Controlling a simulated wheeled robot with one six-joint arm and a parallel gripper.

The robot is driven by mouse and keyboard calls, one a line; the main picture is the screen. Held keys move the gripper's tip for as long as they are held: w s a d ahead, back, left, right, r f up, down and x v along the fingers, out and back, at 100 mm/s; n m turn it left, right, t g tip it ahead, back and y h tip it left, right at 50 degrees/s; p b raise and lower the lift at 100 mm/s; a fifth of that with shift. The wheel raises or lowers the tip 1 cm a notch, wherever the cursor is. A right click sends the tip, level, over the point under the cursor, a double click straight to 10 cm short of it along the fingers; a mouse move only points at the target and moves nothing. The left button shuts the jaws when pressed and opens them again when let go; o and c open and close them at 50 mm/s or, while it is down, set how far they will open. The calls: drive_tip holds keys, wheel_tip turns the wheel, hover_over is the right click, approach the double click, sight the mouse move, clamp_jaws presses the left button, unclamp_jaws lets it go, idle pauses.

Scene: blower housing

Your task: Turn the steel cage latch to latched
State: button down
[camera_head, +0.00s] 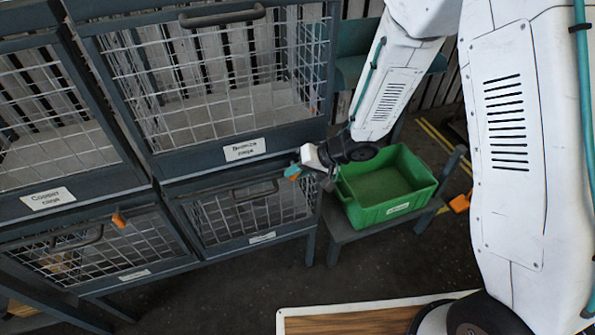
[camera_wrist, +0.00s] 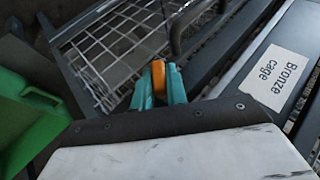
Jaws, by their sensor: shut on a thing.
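My gripper (camera_head: 292,171) is at the upper right corner of the lower right cage (camera_head: 252,208), just below the Bronze cage. In the wrist view, the teal fingers of my gripper (camera_wrist: 158,84) are closed around an orange latch handle (camera_wrist: 158,70). Only the top of this latch shows between the fingers, so its exact angle is hard to tell. The label of the lower right cage (camera_head: 262,238) is too small to read, so I cannot confirm that it says steel.
The Bronze cage (camera_head: 150,160) is directly above. A dark door handle (camera_wrist: 178,28) stands close to the fingers. A green bin (camera_head: 412,210) on a low stand is right of the cages. Another orange latch (camera_head: 119,219) is on the lower left cage. Open floor lies in front.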

drive_tip(key=n+h, duration=0.1)
drive_tip(key=h, duration=0.2)
drive_tip(key=shift+t+h, duration=0.4)
drive_tip(key=shift+w+t+h, duration=0.1)
drive_tip(key=shift+t+h, duration=0.2)
drive_tip(key=shift+h, duration=0.8)
drive_tip(key=c, duration=1.4)
unclamp_jaws()
drive_tip(key=shift+d+r, duration=0.1)
drive_tip(key=shift+r, duration=0.15)
drive_tip(key=shift+s+r, duration=0.3)
drive_tip(key=shift+r, duration=0.05)
